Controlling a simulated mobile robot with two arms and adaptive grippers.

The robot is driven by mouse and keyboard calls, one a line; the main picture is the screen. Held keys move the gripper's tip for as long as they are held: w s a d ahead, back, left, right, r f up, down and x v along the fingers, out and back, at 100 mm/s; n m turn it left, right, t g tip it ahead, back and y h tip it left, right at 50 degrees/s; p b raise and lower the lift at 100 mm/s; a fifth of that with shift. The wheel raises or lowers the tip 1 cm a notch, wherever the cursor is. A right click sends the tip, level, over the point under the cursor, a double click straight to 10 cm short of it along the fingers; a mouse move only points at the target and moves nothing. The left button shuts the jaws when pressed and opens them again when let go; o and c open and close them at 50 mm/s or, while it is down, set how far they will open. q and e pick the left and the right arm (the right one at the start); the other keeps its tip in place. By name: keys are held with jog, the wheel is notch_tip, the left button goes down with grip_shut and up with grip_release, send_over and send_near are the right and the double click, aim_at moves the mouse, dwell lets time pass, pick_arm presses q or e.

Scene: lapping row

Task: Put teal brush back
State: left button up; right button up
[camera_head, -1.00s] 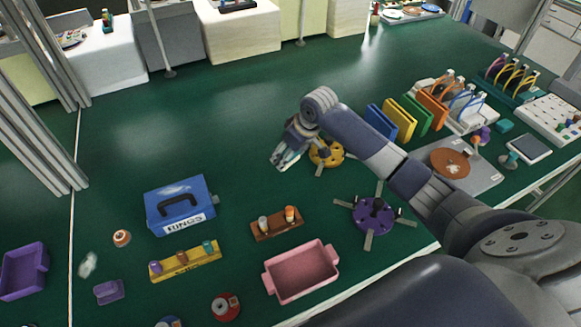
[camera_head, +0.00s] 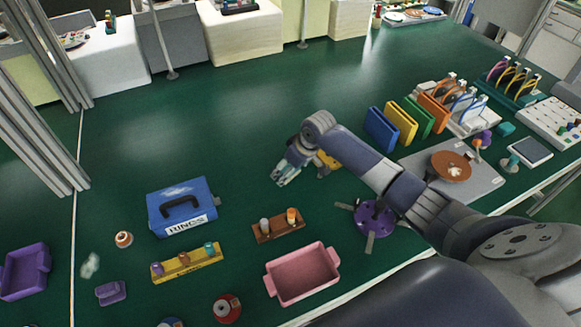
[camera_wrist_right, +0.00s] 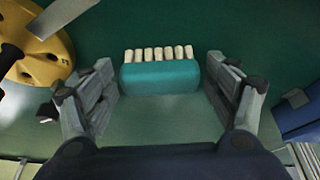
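The teal brush (camera_wrist_right: 160,77) is a teal block with a row of short white bristle tufts along its far side. It lies across between the fingers of my right gripper (camera_wrist_right: 160,85), its ends at or very near both pads. In the head view my right gripper (camera_head: 284,172) is low over the green bench, left of a yellow spoked hub (camera_head: 328,161) that my arm partly covers. A pale teal patch shows at its fingertips. Whether the bristles touch the bench is hard to tell. My left gripper is not in view.
A blue box (camera_head: 170,220), a brown rack (camera_head: 268,235), a pink tray (camera_head: 278,284) and a purple spoked hub (camera_head: 374,219) stand nearer. Blue, yellow, green and orange upright pieces (camera_head: 400,120) stand to the right. The bench behind and left of the gripper is clear.

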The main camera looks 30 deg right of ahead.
jog(key=shift+r, duration=0.1)
jog(key=shift+r, duration=0.25)
jog(key=v, duration=1.1)
jog(key=shift+r, duration=0.3)
jog(key=shift+s+d, duration=0.1)
